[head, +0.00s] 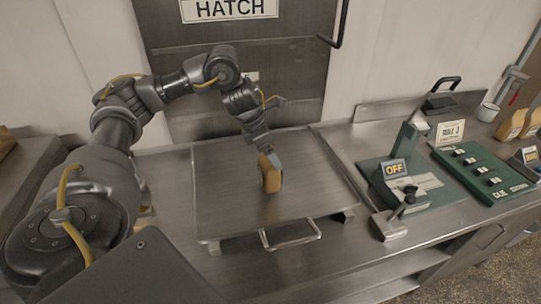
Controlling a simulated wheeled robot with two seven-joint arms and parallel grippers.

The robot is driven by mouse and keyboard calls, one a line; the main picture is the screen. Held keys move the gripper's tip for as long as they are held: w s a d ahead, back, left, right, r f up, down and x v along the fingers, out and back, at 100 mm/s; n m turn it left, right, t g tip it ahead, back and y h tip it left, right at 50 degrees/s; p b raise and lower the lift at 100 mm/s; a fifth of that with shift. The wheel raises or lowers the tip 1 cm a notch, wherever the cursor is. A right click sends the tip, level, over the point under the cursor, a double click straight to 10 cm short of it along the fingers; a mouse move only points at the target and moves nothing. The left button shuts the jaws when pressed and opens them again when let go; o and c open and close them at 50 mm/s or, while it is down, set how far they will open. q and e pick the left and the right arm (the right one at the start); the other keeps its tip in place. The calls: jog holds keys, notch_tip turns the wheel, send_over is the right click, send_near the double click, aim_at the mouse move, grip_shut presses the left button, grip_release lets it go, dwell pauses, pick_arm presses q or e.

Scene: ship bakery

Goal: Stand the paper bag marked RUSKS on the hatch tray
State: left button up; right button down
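A small brown paper bag (271,181) is upright at the middle of the hatch tray (220,205), a flat metal tray with a front handle. My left gripper (269,154) reaches down from above and is shut on the bag's upper part, with one finger across its near face. The bag's bottom is at or very near the tray surface; I cannot tell if it touches. No RUSKS marking is readable on it from here. My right gripper is not in view.
A dark door marked HATCH (230,8) stands behind the tray. Right of it are a green device with an OFF sign (395,169), a green board (484,172) with a TABLE 3 card, a white cup (487,112) and more brown bags (511,124). The tray around the bag is clear.

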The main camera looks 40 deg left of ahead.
pick_arm(q)
jog(key=shift+f, duration=0.9)
jog(key=o, duration=1)
jog(key=shift+f, duration=0.1)
jog(key=shift+o, duration=1.2)
jog(key=shift+r, duration=0.4)
jog(key=p+v, duration=0.3)
jog(key=v, duration=0.8)
jog(key=shift+s+r+p, duration=0.2)
jog(key=shift+p, duration=0.1)
